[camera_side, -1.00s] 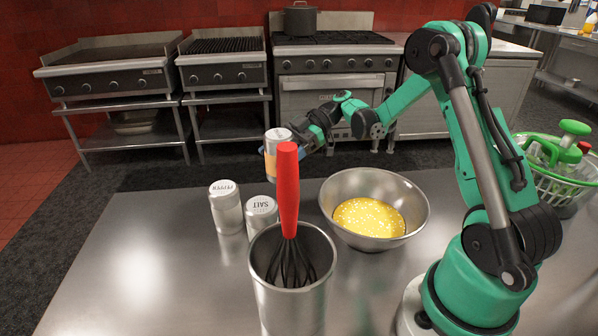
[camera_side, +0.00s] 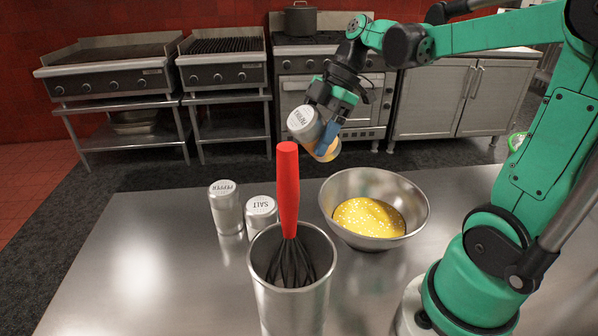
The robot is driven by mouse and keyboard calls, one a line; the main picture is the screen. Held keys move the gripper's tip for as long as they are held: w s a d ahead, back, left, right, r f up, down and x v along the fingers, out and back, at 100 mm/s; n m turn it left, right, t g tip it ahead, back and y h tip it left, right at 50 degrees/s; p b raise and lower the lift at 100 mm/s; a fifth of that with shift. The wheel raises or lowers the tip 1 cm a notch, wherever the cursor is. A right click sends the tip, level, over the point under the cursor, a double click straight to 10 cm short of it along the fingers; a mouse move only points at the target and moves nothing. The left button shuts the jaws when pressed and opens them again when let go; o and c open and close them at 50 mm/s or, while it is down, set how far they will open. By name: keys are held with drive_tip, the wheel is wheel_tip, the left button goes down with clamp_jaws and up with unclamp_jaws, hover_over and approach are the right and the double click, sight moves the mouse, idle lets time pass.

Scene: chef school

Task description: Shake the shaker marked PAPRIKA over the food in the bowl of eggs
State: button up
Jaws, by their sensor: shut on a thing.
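My gripper (camera_side: 329,125) is shut on the paprika shaker (camera_side: 304,124), a metal shaker with a pale labelled lid and an orange-tinted body. The shaker is in the air, tilted, with its lid toward the left and the camera. It is up and to the left of the bowl of eggs, above its far-left rim in the picture. The metal bowl (camera_side: 343,188) stands on the table and holds yellow egg (camera_side: 368,217) with pale specks on it.
Shakers marked PEPPER (camera_side: 226,208) and SALT (camera_side: 261,214) stand left of the bowl. A tall metal container (camera_side: 291,306) holds a red-handled whisk (camera_side: 288,188) in front of them. The steel table (camera_side: 150,270) is clear at the left.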

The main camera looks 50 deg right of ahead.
drive_tip(key=s+d+f+n+g+h, duration=0.1)
drive_tip(key=s+d+f+g+h, duration=0.2)
drive_tip(key=s+d+h, duration=0.5)
drive_tip(key=s+h, duration=0.3)
drive_tip(key=h, duration=0.1)
drive_tip(key=shift+d+f+g+h, duration=0.2)
drive_tip(key=shift+d+g+h, duration=0.1)
drive_tip(key=shift+d, duration=0.05)
idle(0.9)
drive_tip(key=shift+r, duration=1.55)
drive_tip(key=shift+f, duration=0.15)
